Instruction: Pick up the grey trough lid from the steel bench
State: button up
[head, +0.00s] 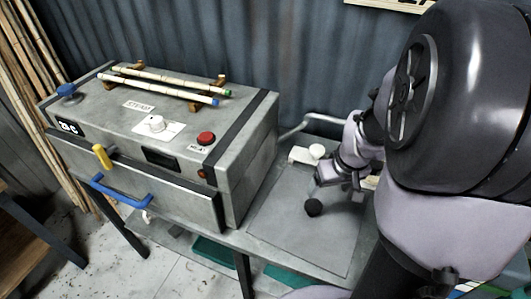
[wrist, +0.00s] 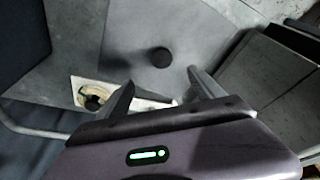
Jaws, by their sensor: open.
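The grey trough lid (head: 300,242) lies flat on the steel bench (head: 232,238), to the right of the steam box. A round black knob (head: 313,207) stands on it. In the wrist view the lid (wrist: 120,60) is a pale grey sheet, and its black knob (wrist: 161,57) shows just beyond my fingertips. My gripper (head: 328,180) is open and empty above the lid, near the knob. In the wrist view my gripper (wrist: 163,84) has its two fingers spread, with the knob roughly midway between them and not touched. The lid's right part is hidden by my arm in the head view.
The grey steam box (head: 165,130) stands left of the lid, with bamboo poles (head: 165,85) on top and a blue handle (head: 120,192) in front. A cream block (head: 305,155) sits behind the lid, near a bent grey rod (head: 300,128). Bamboo poles (head: 35,75) lean at left.

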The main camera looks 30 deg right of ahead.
jog(key=b, duration=0.5)
send_near(314, 205)
notch_tip(314, 205, down, 5)
jog(key=shift+s+d+r, duration=0.1)
jog(key=shift+s+d, duration=0.05)
jog(key=shift+d, duration=0.05)
jog(key=w+f, duration=0.1)
jog(key=w+f+b, duration=0.1)
jog(key=f, duration=0.1)
jog(key=f+b, duration=0.1)
jog(key=f, duration=0.1)
jog(key=shift+w+d+f, duration=0.1)
jog(key=shift+w+f, duration=0.05)
jog(key=shift+w, duration=0.25)
grip_shut()
